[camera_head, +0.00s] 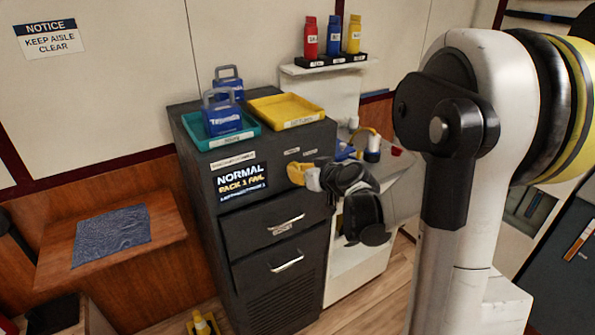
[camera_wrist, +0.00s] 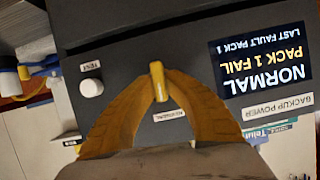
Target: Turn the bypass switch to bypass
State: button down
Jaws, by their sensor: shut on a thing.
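The bypass switch (camera_wrist: 157,78) shows in the wrist view as a small yellow handle on the dark cabinet front, standing nearly upright in the picture. My gripper (camera_wrist: 157,92) has its two yellow fingers shut on it, one tip on each side. In the head view my gripper (camera_head: 296,173) is at the upper front of the dark cabinet (camera_head: 265,255), and it hides the switch there. The cabinet's display (camera_head: 240,180) reads NORMAL, PACK 1 FAIL; it also shows upside down in the wrist view (camera_wrist: 262,64).
A white round knob (camera_wrist: 91,87) sits beside the switch. Drawers with handles (camera_head: 287,224) lie below. A teal tray (camera_head: 247,133) with blue lockout boxes and a yellow tray (camera_head: 285,111) stand on top. A wooden shelf (camera_head: 165,235) is at left, and a yellow cone (camera_head: 201,323) stands on the floor.

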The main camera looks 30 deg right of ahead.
jog(key=m+y, duration=0.1)
jog(key=m, duration=0.1)
jog(key=m+y+b, duration=0.1)
jog(key=m, duration=0.1)
jog(key=shift+w+d+f+y, duration=0.1)
jog(key=shift+d+y, duration=0.1)
jog(key=shift+y, duration=0.1)
jog(key=m+t+y+b, duration=0.1)
jog(key=m+y+b, duration=0.1)
jog(key=m, duration=0.2)
jog(key=shift+y+b, duration=0.3)
dwell(0.4)
jog(key=c, duration=1.4)
grip_release()
jog(key=shift+w, duration=0.15)
jog(key=shift+s, duration=0.2)
